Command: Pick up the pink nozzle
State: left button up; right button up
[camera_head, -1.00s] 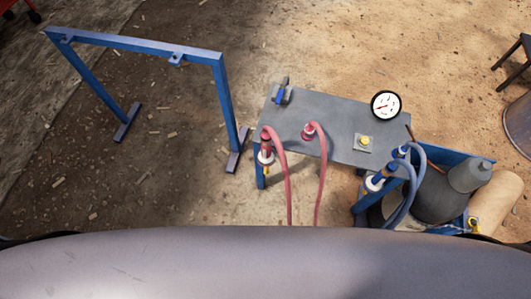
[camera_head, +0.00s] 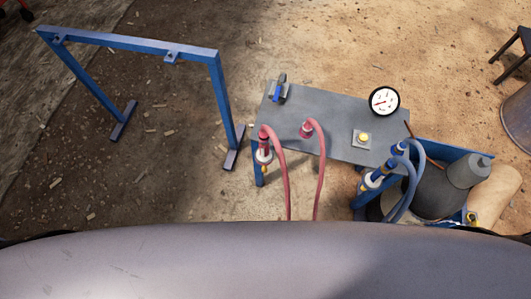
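A pink nozzle (camera_head: 264,144) with a white collar and a yellow tip hangs upright at the left front corner of the grey table. A pink hose (camera_head: 281,175) arches from its top and runs down out of sight behind my own body. A second pink hose (camera_head: 322,165) rises to a pink fitting (camera_head: 306,130) on the table top. Neither of my grippers is in view.
The grey table (camera_head: 340,110) carries a blue-handled valve (camera_head: 278,90), a round gauge (camera_head: 384,101) and a yellow button (camera_head: 363,138). Blue nozzles (camera_head: 378,175) with blue hoses hang at its right. Grey cylinders (camera_head: 467,171) stand beyond. A blue frame (camera_head: 135,45) stands left, with open ground below.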

aim_at(264, 154)
jog(key=z, duration=5.45)
jog(key=u, duration=1.55)
jog(key=l+u, duration=0.1)
jog(key=u, duration=0.35)
jog(key=k+l+u, duration=0.1)
jog(key=u, duration=0.35)
jog(key=k+u, duration=0.1)
jog(key=u, duration=0.35)
jog(key=k+l+u, duration=0.1)
jog(key=u, duration=0.35)
jog(key=k+u, duration=0.1)
jog(key=u, duration=0.35)
jog(key=k+u, duration=0.1)
jog(key=k+j, duration=0.05)
